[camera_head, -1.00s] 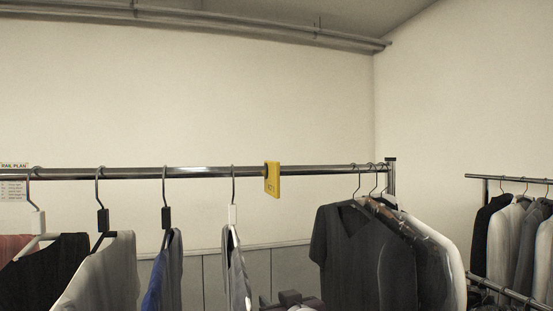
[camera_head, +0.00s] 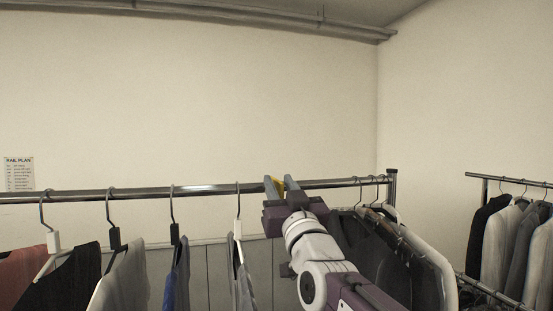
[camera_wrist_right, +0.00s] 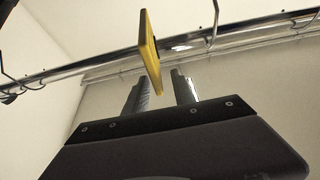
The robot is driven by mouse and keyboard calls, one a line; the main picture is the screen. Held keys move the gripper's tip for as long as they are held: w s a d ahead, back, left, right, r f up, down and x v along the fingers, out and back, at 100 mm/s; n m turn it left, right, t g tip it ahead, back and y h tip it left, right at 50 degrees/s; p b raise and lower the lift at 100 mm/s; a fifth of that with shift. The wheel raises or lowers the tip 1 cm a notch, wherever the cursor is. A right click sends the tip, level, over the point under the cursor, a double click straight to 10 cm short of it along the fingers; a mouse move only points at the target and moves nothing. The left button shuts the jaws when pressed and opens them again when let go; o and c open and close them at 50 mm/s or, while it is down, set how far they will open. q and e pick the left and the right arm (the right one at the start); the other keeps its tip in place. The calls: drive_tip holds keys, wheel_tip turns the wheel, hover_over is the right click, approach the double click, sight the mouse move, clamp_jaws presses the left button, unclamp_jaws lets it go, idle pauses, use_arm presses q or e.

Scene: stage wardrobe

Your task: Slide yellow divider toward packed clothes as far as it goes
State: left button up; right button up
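The yellow divider (camera_head: 279,183) hangs on the metal rail (camera_head: 140,190), mostly hidden behind my right gripper in the head view. The right wrist view shows it as a thin yellow plate (camera_wrist_right: 150,48) on the rail. My right gripper (camera_head: 281,186) is raised to the rail from below. Its two fingers (camera_wrist_right: 161,84) are apart, with the divider's lower end showing between them and a gap visible on each side. The packed clothes (camera_head: 395,255), dark and light, hang close together at the rail's right end, partly hidden by my right arm. My left gripper is not in view.
Several spaced hangers with clothes (camera_head: 125,280) hang left of the divider; a white hanger (camera_head: 238,232) is nearest to it. The rail is bare between divider and packed clothes. A second clothes rack (camera_head: 510,182) stands at the right.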

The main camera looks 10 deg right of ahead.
sight(277, 180)
drive_tip(key=p+x, duration=0.1)
drive_tip(key=x, duration=0.1)
drive_tip(key=shift+w+d+r, duration=0.1)
drive_tip(key=shift+w+r, duration=0.05)
drive_tip(key=shift+w, duration=0.6)
drive_tip(key=shift+s, duration=0.2)
drive_tip(key=shift+c, duration=0.6)
drive_tip(key=shift+s, duration=0.1)
clamp_jaws()
